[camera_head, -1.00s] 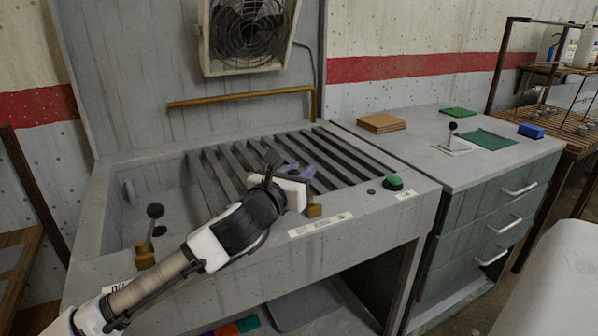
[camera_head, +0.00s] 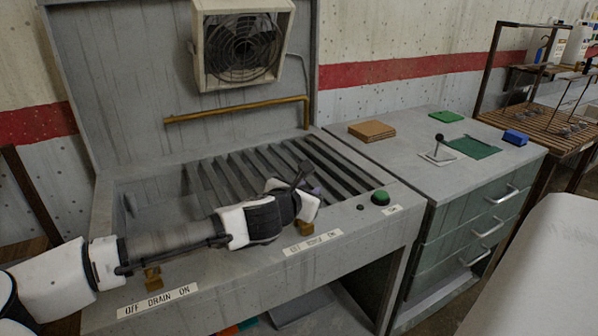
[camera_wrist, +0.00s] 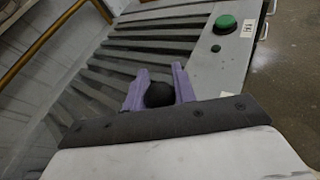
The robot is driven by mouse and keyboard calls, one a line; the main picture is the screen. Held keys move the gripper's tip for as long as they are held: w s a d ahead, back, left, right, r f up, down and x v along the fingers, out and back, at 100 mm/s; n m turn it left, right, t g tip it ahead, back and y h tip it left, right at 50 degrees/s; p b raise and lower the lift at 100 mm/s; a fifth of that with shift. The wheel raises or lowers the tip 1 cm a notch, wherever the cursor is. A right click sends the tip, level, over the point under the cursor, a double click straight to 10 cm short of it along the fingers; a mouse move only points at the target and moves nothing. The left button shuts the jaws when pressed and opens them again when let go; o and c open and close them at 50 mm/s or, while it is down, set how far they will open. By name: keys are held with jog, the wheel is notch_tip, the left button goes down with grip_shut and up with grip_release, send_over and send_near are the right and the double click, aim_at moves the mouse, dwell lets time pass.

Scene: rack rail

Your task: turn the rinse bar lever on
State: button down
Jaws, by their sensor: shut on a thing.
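The rinse bar lever's black ball knob (camera_wrist: 158,94) sits between the two purple fingers of my gripper (camera_wrist: 160,88) in the wrist view. The fingers are shut on it. In the head view my gripper (camera_head: 313,189) is above the front ledge of the sink, over the rinse label (camera_head: 312,242). The lever's brass base (camera_head: 305,228) shows just below my wrist. Its shaft is mostly hidden by my gripper, so its tilt is hard to tell.
The drain lever's brass base (camera_head: 152,277) shows at the left, its upper part hidden behind my arm. A green button (camera_head: 380,197) is right of my gripper. Slats (camera_head: 325,165) span the sink behind.

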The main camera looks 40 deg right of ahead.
jog(key=shift+s+d+f+y+p, duration=0.2)
jog(key=shift+d+f+p, duration=0.05)
jog(key=shift+d+p, duration=0.45)
jog(key=shift+s+d+f+y+p, duration=0.2)
jog(key=shift+d+p, duration=0.35)
jog(key=shift+d, duration=0.15)
jog(key=shift+s+d+f, duration=0.2)
jog(key=shift+d+f, duration=0.25)
jog(key=shift+f, duration=0.05)
jog(key=shift+s+f, duration=0.1)
jog(key=c, duration=1.1)
grip_release()
jog(key=shift+c, duration=0.2)
jog(key=shift+r, duration=0.2)
jog(key=shift+a+r, duration=0.2)
jog(key=shift+a, duration=0.2)
jog(key=b+v, duration=0.1)
jog(key=v, duration=1.2)
